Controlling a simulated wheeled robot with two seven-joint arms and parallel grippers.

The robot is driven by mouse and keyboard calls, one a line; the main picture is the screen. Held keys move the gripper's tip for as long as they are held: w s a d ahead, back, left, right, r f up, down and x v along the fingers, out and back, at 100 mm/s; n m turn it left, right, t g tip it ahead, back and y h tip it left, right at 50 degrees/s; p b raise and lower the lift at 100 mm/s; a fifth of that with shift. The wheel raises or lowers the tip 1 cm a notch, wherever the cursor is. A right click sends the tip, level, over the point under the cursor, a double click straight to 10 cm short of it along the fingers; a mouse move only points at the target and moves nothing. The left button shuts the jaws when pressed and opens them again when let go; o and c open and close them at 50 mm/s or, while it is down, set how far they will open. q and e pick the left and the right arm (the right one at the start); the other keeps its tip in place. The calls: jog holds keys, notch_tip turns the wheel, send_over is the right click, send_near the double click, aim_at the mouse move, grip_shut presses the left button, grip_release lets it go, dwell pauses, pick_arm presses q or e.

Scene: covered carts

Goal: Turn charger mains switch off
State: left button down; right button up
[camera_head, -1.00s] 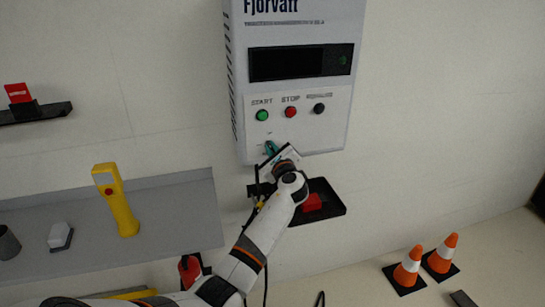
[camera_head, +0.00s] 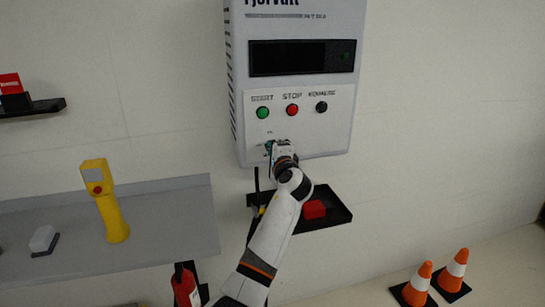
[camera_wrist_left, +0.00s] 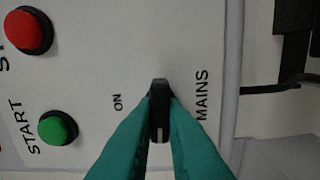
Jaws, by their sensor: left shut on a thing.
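The charger (camera_head: 300,148) is a white wall box with a dark display, and a green start, a red stop and a black button on its panel. The mains switch (camera_wrist_left: 160,90) is a black lever between the "ON" and "MAINS" labels in the left wrist view. My left gripper (camera_head: 270,146) is at the lower left of the charger panel. In the left wrist view its teal fingers (camera_wrist_left: 160,115) are shut on the black lever. The gripper hides the switch in the head view. My right gripper is not in view.
A black tray (camera_head: 335,218) with a red block (camera_head: 314,209) is below the charger. A grey shelf (camera_head: 170,230) with a yellow handheld device (camera_head: 110,212) is at the left. Orange cones (camera_head: 418,284) stand at the lower right. A red extinguisher (camera_head: 185,288) is below the shelf.

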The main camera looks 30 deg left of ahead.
pick_arm(q)
jog(key=shift+f+n+b, duration=0.1)
jog(key=shift+n+b, duration=0.2)
jog(key=shift+n, duration=0.2)
jog(key=c, duration=1.5)
grip_release()
jog(key=b+v, duration=0.2)
jog(key=v, duration=1)
jog(key=shift+s, duration=0.1)
